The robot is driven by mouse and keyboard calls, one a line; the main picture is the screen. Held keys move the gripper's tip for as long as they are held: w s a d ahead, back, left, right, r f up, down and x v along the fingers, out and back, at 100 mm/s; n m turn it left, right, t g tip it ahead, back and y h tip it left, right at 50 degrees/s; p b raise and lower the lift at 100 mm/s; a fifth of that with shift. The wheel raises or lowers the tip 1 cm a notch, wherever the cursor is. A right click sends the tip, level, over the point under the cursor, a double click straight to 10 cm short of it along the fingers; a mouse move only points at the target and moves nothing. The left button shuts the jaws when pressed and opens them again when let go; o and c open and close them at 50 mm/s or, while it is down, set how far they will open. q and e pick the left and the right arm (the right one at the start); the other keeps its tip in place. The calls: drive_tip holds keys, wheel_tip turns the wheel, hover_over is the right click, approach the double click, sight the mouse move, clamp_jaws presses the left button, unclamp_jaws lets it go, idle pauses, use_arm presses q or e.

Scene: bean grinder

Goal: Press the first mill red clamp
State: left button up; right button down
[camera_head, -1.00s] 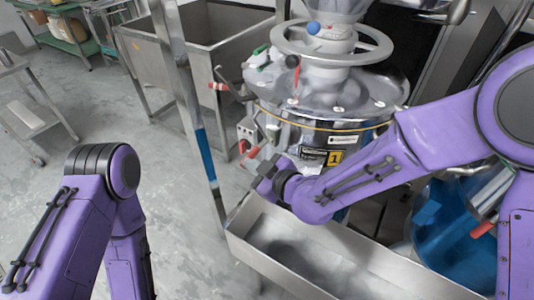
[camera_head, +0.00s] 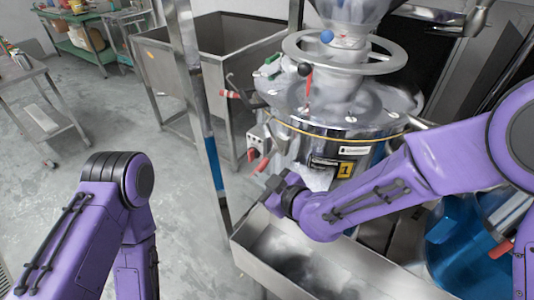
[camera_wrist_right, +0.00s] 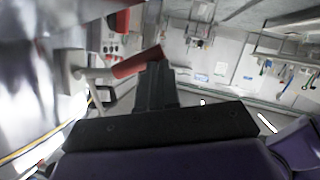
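The mill (camera_head: 345,110) is a steel drum with a handwheel on top and a yellow "1" label on its front. Two red clamp handles (camera_head: 262,164) stick out low on its left side. My right gripper (camera_head: 283,184) is just below and right of them in the head view. In the right wrist view a red handle (camera_wrist_right: 137,62) on a pale metal clamp lies at the tips of the dark fingers (camera_wrist_right: 155,85). The fingers look shut together; whether they touch the handle is unclear. My left arm is at lower left, its gripper out of view.
A steel trough (camera_head: 300,255) lies below my right forearm. A steel post with a blue band (camera_head: 211,155) stands left of the mill. A blue container (camera_head: 465,240) is at right. Open floor lies on the left.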

drive_tip(key=s+a+r+p+v, duration=0.1)
drive_tip(key=a+r+p+v, duration=0.1)
drive_tip(key=p+v, duration=0.8)
drive_tip(key=v, duration=0.2)
drive_tip(key=shift+s+d, duration=0.2)
drive_tip(key=shift+s, duration=0.2)
